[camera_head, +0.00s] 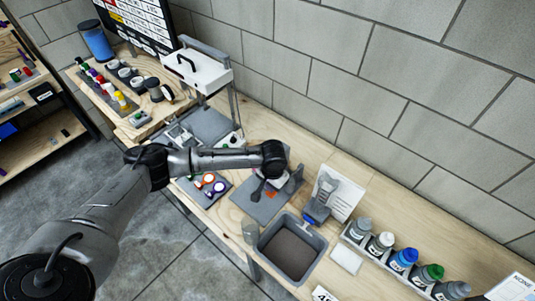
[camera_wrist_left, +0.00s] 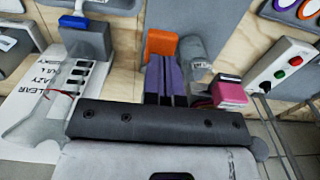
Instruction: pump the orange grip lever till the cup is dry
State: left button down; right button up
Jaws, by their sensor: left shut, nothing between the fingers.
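An orange block, seemingly the grip of the lever (camera_wrist_left: 160,43), shows in the left wrist view just beyond my left fingertips. In the head view a small orange patch (camera_head: 271,194) shows below my left wrist, on a grey plate (camera_head: 250,207). My left gripper (camera_wrist_left: 163,66) has purple fingers, shut and empty. They overlap the lower edge of the orange block in the picture; I cannot tell if they touch it. A grey cylinder (camera_wrist_left: 194,52) stands beside the orange block. A clear cup (camera_head: 250,231) stands left of a grey basin; its contents cannot be made out. My right gripper is not in view.
The grey basin (camera_head: 322,241) with a brown inside is near the bench front. Several capped bottles (camera_head: 403,259) stand in a rack on the right. A printed sheet (camera_head: 343,190) stands behind. A pink block (camera_wrist_left: 231,91) is close to my left fingers.

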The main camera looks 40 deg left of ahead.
aim_at(272, 194)
pick_arm(q)
jog(key=shift+f+b, duration=0.6)
jog(key=shift+f, duration=1.4)
notch_tip(272, 194, down, 2)
notch_tip(272, 194, up, 2)
jog(key=shift+p, duration=1.05)
notch_tip(272, 194, up, 5)
jog(key=p, duration=0.6)
jog(key=shift+f, duration=0.1)
jog(key=shift+f, duration=0.1)
